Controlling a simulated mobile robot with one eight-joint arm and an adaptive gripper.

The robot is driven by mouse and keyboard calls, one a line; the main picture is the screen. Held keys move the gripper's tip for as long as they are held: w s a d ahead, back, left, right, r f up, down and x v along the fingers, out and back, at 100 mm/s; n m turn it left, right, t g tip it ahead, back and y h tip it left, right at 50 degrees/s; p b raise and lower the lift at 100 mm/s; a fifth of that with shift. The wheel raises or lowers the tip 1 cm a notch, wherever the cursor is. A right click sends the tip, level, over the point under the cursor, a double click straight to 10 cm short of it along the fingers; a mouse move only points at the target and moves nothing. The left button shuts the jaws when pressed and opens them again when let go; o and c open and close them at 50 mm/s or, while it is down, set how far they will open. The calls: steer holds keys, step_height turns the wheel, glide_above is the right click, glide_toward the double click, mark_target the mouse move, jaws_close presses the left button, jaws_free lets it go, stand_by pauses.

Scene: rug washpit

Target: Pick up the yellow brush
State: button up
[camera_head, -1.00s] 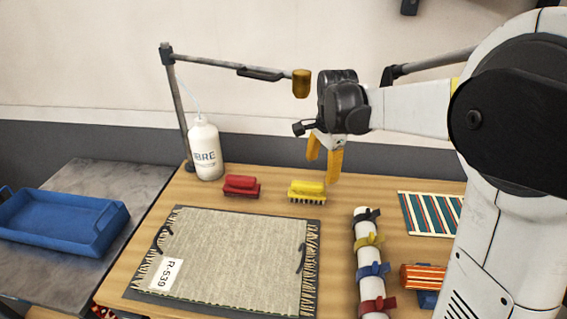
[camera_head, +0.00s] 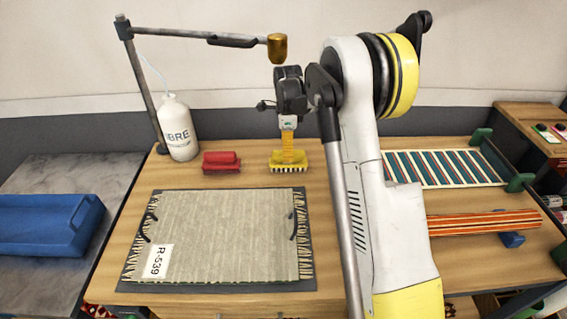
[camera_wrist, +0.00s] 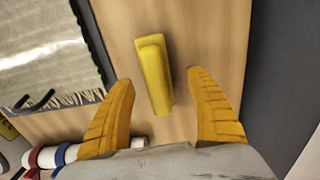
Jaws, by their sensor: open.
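The yellow brush (camera_head: 277,162) lies bristles down on the wooden table, just behind the far right corner of the grey rug. My gripper (camera_head: 289,160) is right over it, pointing down, and its orange fingers hide part of the handle. In the wrist view the brush (camera_wrist: 154,76) stretches away between and ahead of the two open fingers of my gripper (camera_wrist: 160,105). Clear gaps show on both sides, and neither finger visibly touches it.
A red brush (camera_head: 221,162) lies to the left, with a white bottle (camera_head: 178,130) behind it. The fringed rug (camera_head: 222,235) lies in front on a dark mat. A lamp-like brass head (camera_head: 277,48) hangs behind and above. A striped rug (camera_head: 440,168) lies right.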

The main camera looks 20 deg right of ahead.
steer(key=f+b, duration=0.1)
steer(key=f, duration=0.3)
steer(key=f+b, duration=0.1)
steer(key=shift+s+d+f+b, duration=0.15)
steer(key=shift+s+f+b, duration=0.15)
steer(key=shift+s+f, duration=0.1)
steer(key=shift+r, duration=0.1)
steer(key=shift+c, duration=0.2)
steer(key=c, duration=1.3)
steer(key=shift+c, duration=0.2)
step_height(320, 180, up, 4)
steer(key=shift+r+p, duration=0.2)
steer(key=shift+p, duration=1)
steer(key=s+d+r+p, duration=0.3)
steer(key=s+d+r, duration=0.2)
steer(key=d, duration=0.5)
steer(key=shift+s+r, duration=0.25)
steer(key=shift+r, duration=0.55)
steer(key=shift+d, duration=0.1)
